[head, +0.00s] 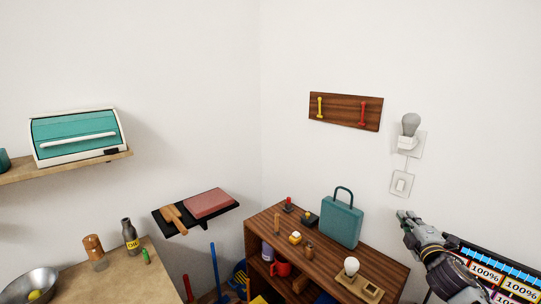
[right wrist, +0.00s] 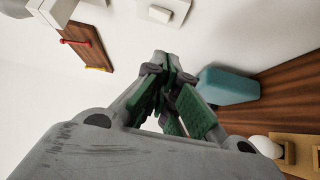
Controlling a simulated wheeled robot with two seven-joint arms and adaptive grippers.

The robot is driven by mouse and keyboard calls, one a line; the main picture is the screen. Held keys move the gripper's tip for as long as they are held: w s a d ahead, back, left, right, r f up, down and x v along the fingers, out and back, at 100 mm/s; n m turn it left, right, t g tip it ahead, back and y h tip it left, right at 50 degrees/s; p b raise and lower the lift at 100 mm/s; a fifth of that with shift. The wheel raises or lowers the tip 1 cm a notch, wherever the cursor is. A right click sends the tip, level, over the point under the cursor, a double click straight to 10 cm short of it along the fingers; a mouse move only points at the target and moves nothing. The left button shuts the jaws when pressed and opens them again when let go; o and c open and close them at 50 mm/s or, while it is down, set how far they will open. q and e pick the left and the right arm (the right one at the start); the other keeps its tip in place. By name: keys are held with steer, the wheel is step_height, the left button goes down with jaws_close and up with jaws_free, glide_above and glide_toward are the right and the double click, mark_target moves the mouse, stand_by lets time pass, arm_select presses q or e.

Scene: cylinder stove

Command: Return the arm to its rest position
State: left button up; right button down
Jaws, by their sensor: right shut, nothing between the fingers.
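My right gripper (head: 402,216) is at the right side of the head view, raised in front of the wall and to the right of the teal case. In the right wrist view its fingers (right wrist: 165,65) are drawn together, shut with nothing between them. My left gripper is not in the head view.
A wooden shelf unit (head: 385,268) carries a teal case (head: 341,219), a white bulb (head: 351,267) and small items. A wooden rack (head: 345,111), lamp (head: 410,124) and switch (head: 402,184) are on the wall. A counter (head: 125,277) stands at left; the upper wall is clear.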

steer(key=s+a+f+m+g, duration=0.45)
steer(key=s+f, duration=0.25)
steer(key=f, duration=0.3)
steer(key=s+a+f+m+g, duration=0.45)
steer(key=s+a+f, duration=0.2)
steer(key=f, duration=0.35)
steer(key=s+a+f+m+g+y, duration=0.1)
steer(key=s+a+f+m+g, duration=0.2)
steer(key=s+a, duration=0.45)
steer(key=s+a+f+m+g+y, duration=0.2)
steer(key=s+a+f+g, duration=0.15)
steer(key=s, duration=0.75)
step_height(320, 180, down, 32)
steer(key=s, duration=0.2)
steer(key=s+d+f+g, duration=0.1)
steer(key=s+f, duration=0.9)
steer(key=s, duration=0.1)
steer(key=s+d+f, duration=0.2)
steer(key=s+f, duration=0.8)
steer(key=s, duration=0.1)
steer(key=shift+s+d+g, duration=0.3)
steer(key=shift+g, duration=0.05)
